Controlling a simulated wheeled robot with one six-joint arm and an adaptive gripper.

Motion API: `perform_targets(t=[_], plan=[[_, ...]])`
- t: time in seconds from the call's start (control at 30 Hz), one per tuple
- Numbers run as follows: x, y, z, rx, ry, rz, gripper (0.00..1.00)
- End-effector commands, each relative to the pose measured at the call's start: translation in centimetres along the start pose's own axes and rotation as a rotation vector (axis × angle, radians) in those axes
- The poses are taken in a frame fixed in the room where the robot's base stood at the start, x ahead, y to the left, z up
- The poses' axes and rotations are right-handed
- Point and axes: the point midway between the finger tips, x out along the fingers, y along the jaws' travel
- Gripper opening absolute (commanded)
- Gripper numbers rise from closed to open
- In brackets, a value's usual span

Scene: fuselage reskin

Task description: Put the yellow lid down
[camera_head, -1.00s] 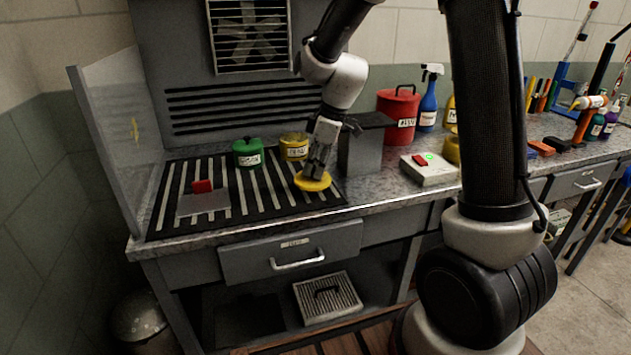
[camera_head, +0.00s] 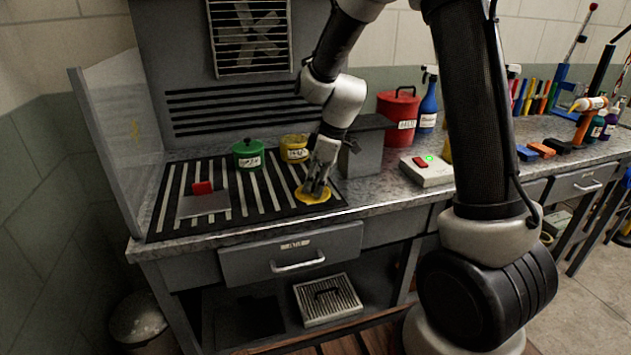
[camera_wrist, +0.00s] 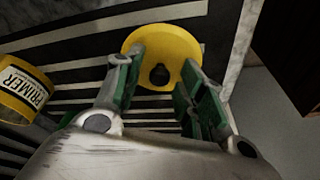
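The yellow lid (camera_head: 312,197) lies flat on the slatted black grille at the right front of the bench. In the wrist view the lid (camera_wrist: 178,41) shows its dark knob between my fingers. My gripper (camera_head: 318,187) is low over the lid. In the wrist view my gripper (camera_wrist: 164,68) is open, with a finger on each side of the knob and gaps visible between. The yellow pot (camera_head: 293,149) stands behind the lid, and its label reads "PRIMER" in the wrist view (camera_wrist: 20,90). It appears to have no lid on.
A green lidded pot (camera_head: 248,154) stands left of the yellow pot. A grey plate with a red block (camera_head: 203,188) lies at the left of the grille (camera_head: 165,215). A grey box (camera_head: 362,150) stands close to my gripper's right. A clear panel (camera_head: 110,135) bounds the left side.

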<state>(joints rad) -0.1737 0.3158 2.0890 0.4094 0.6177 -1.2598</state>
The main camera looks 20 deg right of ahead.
Motion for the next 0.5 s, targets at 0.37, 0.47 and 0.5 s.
perform_targets(t=[0.37, 0.47, 0.5], plan=[[-4.5, 0.1, -0.1, 0.0, 0.004, 0.005, 0.39], [-6.8, 0.1, -0.1, -0.001, 0.003, 0.005, 0.39], [-7.7, 0.1, -0.1, -0.001, 0.003, 0.005, 0.39]])
